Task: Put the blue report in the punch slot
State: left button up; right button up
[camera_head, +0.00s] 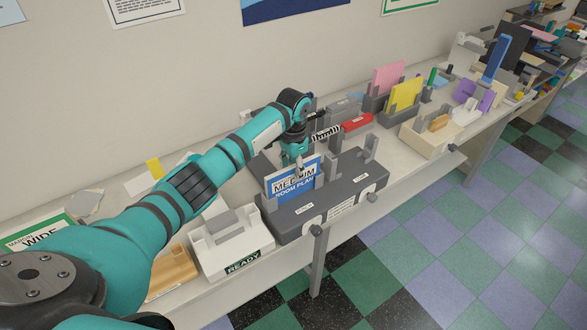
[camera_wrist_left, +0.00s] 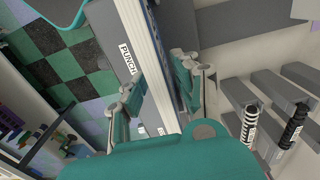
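The blue report (camera_head: 289,186), a board with a blue border and the words "MEDIUM" and "ROOM PLAN", stands upright at the left part of the dark grey punch (camera_head: 326,207). Its lower edge is hidden, so I cannot tell how deep it sits in the slot. My left gripper (camera_head: 298,167) is at its top edge. In the left wrist view the report (camera_wrist_left: 152,75) runs between the two fingers of the left gripper (camera_wrist_left: 160,85), which appear closed on its faces. The "PUNCH" label (camera_wrist_left: 127,58) shows beside it. My right gripper is out of view.
A white "READY" holder (camera_head: 232,246) stands left of the punch, near the table's front edge. A "WIDE" board (camera_head: 38,236) lies at the far left. Pink (camera_head: 389,77) and yellow (camera_head: 405,95) boards stand in holders to the right. A red block (camera_head: 357,122) lies behind the punch.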

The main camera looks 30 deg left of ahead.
pick_arm(q)
jog(key=shift+o, duration=0.9)
notch_tip(320, 180, up, 12)
